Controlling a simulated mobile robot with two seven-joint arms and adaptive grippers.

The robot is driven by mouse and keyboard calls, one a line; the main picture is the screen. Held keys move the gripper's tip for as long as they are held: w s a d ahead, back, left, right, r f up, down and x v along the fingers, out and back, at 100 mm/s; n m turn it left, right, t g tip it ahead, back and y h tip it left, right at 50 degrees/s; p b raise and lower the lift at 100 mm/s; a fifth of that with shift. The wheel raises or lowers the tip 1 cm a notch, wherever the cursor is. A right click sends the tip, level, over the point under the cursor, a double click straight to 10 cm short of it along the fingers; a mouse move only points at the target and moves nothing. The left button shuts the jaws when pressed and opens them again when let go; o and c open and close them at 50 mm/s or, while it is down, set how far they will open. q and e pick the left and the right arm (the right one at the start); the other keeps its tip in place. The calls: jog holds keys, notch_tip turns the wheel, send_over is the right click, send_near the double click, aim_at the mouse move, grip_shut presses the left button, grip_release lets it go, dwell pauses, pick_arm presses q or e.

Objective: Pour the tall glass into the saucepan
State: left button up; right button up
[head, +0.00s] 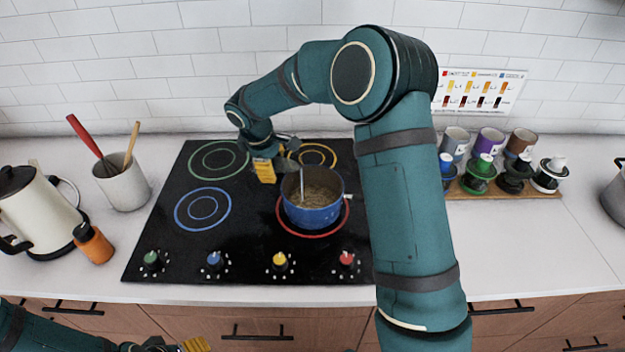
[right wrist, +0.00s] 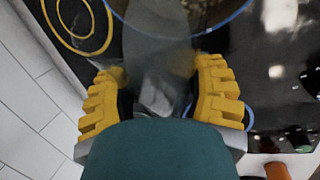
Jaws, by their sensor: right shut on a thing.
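The blue saucepan (head: 312,216) stands on the red-ringed burner, with pale, grainy contents and a light thin handle or stick upright inside. Its rim also shows at the top of the right wrist view (right wrist: 232,18). My right gripper (head: 275,165) is just left of and behind the saucepan. In the right wrist view its yellow fingers (right wrist: 160,88) are shut on the tall glass (right wrist: 155,62), which is clear, greyish and hard to make out. The glass points toward the saucepan; its fill cannot be told. My left gripper (head: 190,346) is partly cut off at the bottom edge.
The black cooktop (head: 160,245) has coloured rings and several knobs at its front. A kettle (head: 35,205), an orange-brown jar (head: 95,246) and a utensil crock (head: 124,188) stand left. Cups and small pots crowd a wooden board (head: 515,194) at right. The counter at far right holds a grey pot (head: 617,198).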

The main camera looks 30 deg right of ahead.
aim_at(280, 153)
pick_arm(q)
jog(key=shift+s+f+b, duration=0.15)
jog(key=shift+f+b, duration=0.2)
jog(key=shift+f, duration=0.05)
jog(key=shift+s+d+f+b, duration=0.1)
jog(key=shift+s+f+b, duration=0.1)
jog(key=shift+f+b, duration=0.35)
jog(key=shift+s+f+b, duration=0.15)
jog(key=shift+f+b, duration=0.35)
pick_arm(e)
jog(key=shift+r+t+y, duration=0.55)
jog(key=shift+t+y, duration=0.05)
jog(key=shift+t, duration=0.2)
pick_arm(q)
jog(key=shift+s+f+g+b, duration=0.25)
jog(key=shift+f+g+b, duration=0.05)
jog(key=shift+f+b, duration=0.55)
pick_arm(e)
jog(key=shift+s+d+r+t+y, duration=0.5)
jog(key=shift+s+d+r+t, duration=0.1)
jog(key=shift+s+t, duration=0.1)
pick_arm(q)
jog(key=shift+s+d+f+b, duration=0.1)
jog(key=shift+s+f+b, duration=0.1)
jog(key=shift+f+b, duration=0.5)
pick_arm(e)
jog(key=shift+s+r+m+t+y, duration=0.1)
jog(key=shift+r+m+t+y, duration=0.2)
jog(key=shift+r+t+y, duration=0.45)
jog(key=shift+f, duration=0.1)
